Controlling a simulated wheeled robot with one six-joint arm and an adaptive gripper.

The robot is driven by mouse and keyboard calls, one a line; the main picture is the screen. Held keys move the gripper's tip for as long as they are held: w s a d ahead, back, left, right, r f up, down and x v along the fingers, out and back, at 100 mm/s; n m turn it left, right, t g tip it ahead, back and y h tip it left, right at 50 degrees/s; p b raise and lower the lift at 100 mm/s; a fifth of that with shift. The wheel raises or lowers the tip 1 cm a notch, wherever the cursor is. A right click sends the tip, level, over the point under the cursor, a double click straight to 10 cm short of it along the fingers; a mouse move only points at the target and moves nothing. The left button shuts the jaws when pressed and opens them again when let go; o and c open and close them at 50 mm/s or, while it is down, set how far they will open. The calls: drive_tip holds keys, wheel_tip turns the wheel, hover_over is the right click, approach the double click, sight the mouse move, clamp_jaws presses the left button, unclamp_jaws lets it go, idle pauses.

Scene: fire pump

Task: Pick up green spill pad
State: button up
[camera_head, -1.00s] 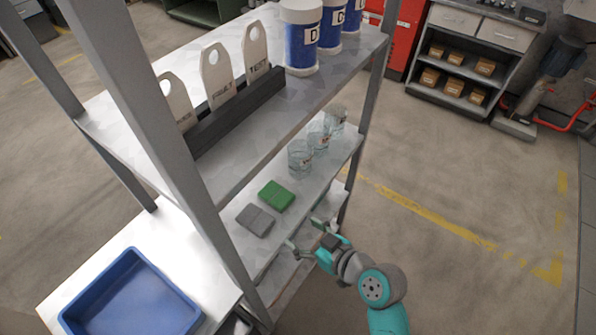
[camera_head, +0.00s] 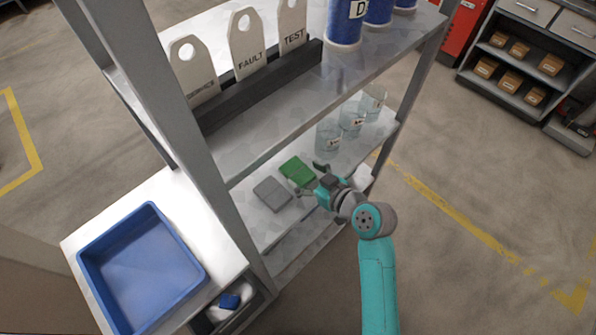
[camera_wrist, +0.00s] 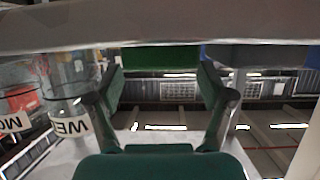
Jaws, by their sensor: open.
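The green spill pad (camera_head: 296,170) lies flat on the middle shelf, beside a grey pad (camera_head: 272,194) to its left. My gripper (camera_head: 311,181) is open at the shelf's front edge, with its fingers pointing toward the green pad from the front right. In the wrist view the green pad (camera_wrist: 160,58) shows ahead between the two open fingertips (camera_wrist: 160,70), partly cut off by a pale band above. Nothing is held. I cannot tell whether the fingers touch the pad.
Several clear beakers (camera_head: 352,121) stand to the right on the same shelf. The upper shelf (camera_head: 262,142) overhangs the pads and carries tags and blue containers. A shelf post (camera_head: 222,200) stands left. A blue tray (camera_head: 140,265) sits on the white counter at lower left.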

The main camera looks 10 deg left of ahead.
sight(298, 171)
drive_tip(key=shift+x, duration=1.75)
drive_tip(key=shift+f, duration=0.1)
drive_tip(key=c, duration=0.7)
